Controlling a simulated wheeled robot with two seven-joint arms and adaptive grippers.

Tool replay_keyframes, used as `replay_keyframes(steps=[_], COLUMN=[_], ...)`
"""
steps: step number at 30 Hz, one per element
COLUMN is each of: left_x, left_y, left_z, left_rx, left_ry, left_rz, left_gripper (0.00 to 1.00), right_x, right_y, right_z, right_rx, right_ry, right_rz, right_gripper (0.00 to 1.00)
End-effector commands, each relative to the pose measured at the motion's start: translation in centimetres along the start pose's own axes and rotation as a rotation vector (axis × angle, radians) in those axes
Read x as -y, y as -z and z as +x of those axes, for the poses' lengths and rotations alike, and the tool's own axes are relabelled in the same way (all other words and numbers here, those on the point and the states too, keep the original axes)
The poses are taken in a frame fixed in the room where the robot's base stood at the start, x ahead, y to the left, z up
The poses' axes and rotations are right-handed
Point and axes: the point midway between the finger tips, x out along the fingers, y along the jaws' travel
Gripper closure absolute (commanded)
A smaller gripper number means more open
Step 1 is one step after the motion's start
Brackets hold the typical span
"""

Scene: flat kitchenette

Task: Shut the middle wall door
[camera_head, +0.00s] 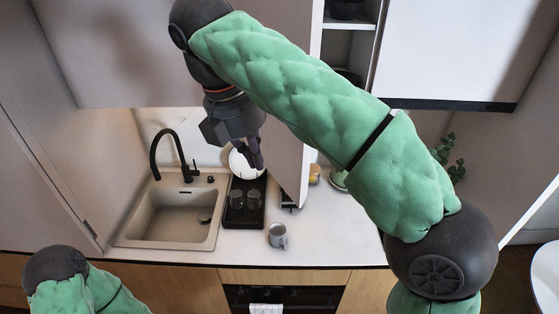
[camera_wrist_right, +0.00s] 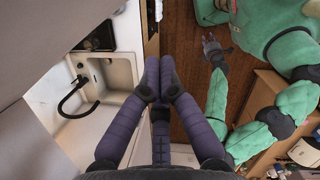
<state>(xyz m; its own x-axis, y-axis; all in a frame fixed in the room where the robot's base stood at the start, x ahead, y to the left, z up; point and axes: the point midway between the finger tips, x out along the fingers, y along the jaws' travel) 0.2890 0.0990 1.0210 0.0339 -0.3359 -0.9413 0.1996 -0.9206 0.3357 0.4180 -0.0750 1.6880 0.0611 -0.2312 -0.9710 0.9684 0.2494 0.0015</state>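The middle wall door (camera_head: 291,150) stands open, swung out from the wall cabinets. The shelves of its cabinet (camera_head: 349,42) show to the right of it. My right gripper (camera_head: 254,158) hangs just left of the door, on its outer-face side, above the dish rack. I cannot tell whether it touches the door. In the right wrist view its fingers (camera_wrist_right: 159,80) are drawn together with nothing visible between them. My left gripper (camera_wrist_right: 209,42) seems to show small in the right wrist view, low and away from the door; its opening is unclear.
The left wall door (camera_head: 120,50) and right wall door (camera_head: 450,50) look shut. Below are a sink (camera_head: 170,215) with a black faucet (camera_head: 170,145), a black rack (camera_head: 235,216) with glasses, and a grey mug (camera_head: 277,236). My right arm crosses in front of the open cabinet.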

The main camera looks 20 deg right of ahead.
Motion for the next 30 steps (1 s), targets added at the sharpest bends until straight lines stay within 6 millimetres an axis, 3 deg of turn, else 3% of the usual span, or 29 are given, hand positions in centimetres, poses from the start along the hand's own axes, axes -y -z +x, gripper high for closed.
replay_keyframes(steps=[5,21,24,30], left_x=[0.1,0.5,0.3,0.2], left_y=[-0.1,0.0,-0.1,-0.1], left_z=[0.3,1.3,0.8,0.5], left_rx=[0.003,0.002,0.002,0.002], left_ry=[0.0,0.0,0.0,0.0], left_rz=[0.0,0.0,0.0,0.0], left_gripper=[0.65,0.65,0.65,0.65], right_x=[0.5,0.5,0.4,0.3], right_y=[-0.2,-0.3,-2.0,-3.7], right_z=[0.6,10.0,10.0,10.4], right_rx=[0.005,0.003,0.002,0.003], right_ry=[0.005,0.005,0.004,0.003], right_rz=[-0.006,-0.003,0.001,-0.002], right_gripper=[1.0,1.0,1.0,1.0])
